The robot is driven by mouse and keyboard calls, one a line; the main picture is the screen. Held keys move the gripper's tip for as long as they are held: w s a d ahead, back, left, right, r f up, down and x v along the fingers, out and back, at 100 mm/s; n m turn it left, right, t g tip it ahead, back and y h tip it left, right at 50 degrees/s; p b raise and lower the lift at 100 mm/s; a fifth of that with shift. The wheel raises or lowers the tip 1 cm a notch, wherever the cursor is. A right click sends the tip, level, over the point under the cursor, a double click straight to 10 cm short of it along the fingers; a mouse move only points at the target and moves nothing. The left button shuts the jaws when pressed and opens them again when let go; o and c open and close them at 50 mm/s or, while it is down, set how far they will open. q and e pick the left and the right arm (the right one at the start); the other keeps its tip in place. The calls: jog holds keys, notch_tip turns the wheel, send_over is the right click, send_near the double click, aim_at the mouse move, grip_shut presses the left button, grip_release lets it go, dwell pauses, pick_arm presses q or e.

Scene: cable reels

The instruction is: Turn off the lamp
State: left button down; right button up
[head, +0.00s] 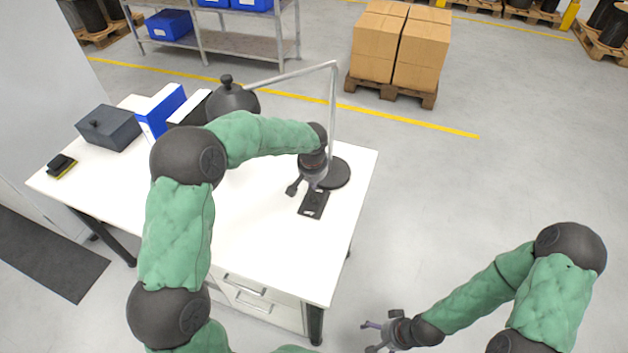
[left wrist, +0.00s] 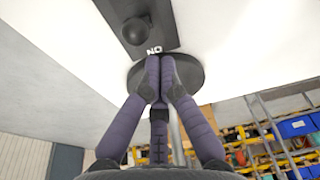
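The lamp has a thin grey pole (head: 332,110), a dark shade (head: 232,100) and a round black base (head: 338,174) on the white table. I cannot tell whether it is lit. A black switch plate (head: 314,206) lies in front of the base. In the left wrist view the plate (left wrist: 116,12) carries a round dark knob (left wrist: 136,30) and the white word ON near the base. My left gripper (left wrist: 159,62) has its fingertips together, empty, close to the ON end; it also shows above the plate in the head view (head: 304,188). My right gripper (head: 370,337) is open and empty, low beside the table.
The white table (head: 270,235) also holds a dark box (head: 108,128), a blue binder (head: 162,110) and a black and yellow sponge-like item (head: 61,166). Cartons (head: 398,45) on a pallet and a shelf (head: 245,45) stand behind. The table's front right is clear.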

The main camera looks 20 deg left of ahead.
pick_arm(q)
jog(key=shift+w, duration=0.1)
jog(key=shift+p+v, duration=0.5)
jog(key=shift+v, duration=0.3)
pick_arm(e)
jog(key=shift+r, duration=0.5)
pick_arm(q)
jog(key=shift+w, duration=0.2)
